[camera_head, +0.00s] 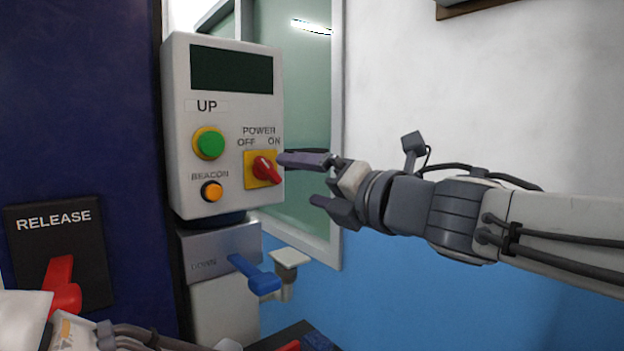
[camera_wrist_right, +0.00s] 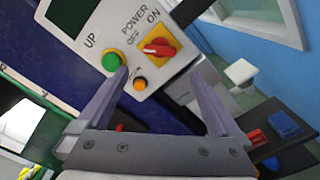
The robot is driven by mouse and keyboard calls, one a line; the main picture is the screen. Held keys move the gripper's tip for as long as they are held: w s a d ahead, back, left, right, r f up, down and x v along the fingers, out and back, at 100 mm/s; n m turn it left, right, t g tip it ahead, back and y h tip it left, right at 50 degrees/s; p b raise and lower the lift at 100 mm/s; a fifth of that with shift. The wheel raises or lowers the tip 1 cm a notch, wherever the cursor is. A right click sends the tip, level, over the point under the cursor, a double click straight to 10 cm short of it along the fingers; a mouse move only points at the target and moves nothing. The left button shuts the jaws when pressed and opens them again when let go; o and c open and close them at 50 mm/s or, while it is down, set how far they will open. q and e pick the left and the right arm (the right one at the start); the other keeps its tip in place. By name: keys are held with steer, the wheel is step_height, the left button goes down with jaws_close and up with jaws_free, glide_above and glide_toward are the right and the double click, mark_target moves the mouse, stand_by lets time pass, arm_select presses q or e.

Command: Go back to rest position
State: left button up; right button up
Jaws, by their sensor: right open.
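My right gripper (camera_head: 298,180) reaches in from the right, with its two fingers spread and nothing between them. Its upper fingertip is close to the red power knob (camera_head: 266,169) on the grey control box (camera_head: 222,210); I cannot tell whether they touch. In the right wrist view the open fingers (camera_wrist_right: 157,85) point at the box, and the red knob (camera_wrist_right: 157,47) shows beyond and between them. Part of my left arm shows at the bottom left of the head view, but its gripper does not show clearly.
The box has a green button (camera_head: 210,144) and an orange beacon button (camera_head: 212,191). Below it is a blue lever (camera_head: 256,274). A red release lever (camera_head: 62,288) is on a black plate at the left. A window (camera_head: 300,100) and blue-white wall stand behind.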

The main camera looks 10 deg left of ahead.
steer(key=shift+d+f, duration=0.1)
steer(key=d+f+m+h, duration=0.4)
steer(key=f+m+h, duration=0.1)
steer(key=f+m, duration=0.45)
steer(key=d+f+m+h, duration=0.45)
steer(key=f+m, duration=0.35)
steer(key=f, duration=0.2)
steer(key=s+d+f+m+g+h, duration=0.1)
steer(key=s+d+f+m+g, duration=0.25)
steer(key=s+f, duration=0.2)
steer(key=s+d+f+m+g+h, duration=0.25)
steer(key=s+f+m, duration=0.2)
steer(key=f, duration=0.25)
steer(key=s+d+f+m+g, duration=0.2)
steer(key=s+f+m+g, duration=0.3)
steer(key=s, duration=0.6)
step_height(320, 180, up, 13)
steer(key=s+n+p, duration=0.1)
steer(key=p, duration=1.2)
steer(key=shift+s+f, duration=0.15)
steer(key=shift+f, duration=0.05)
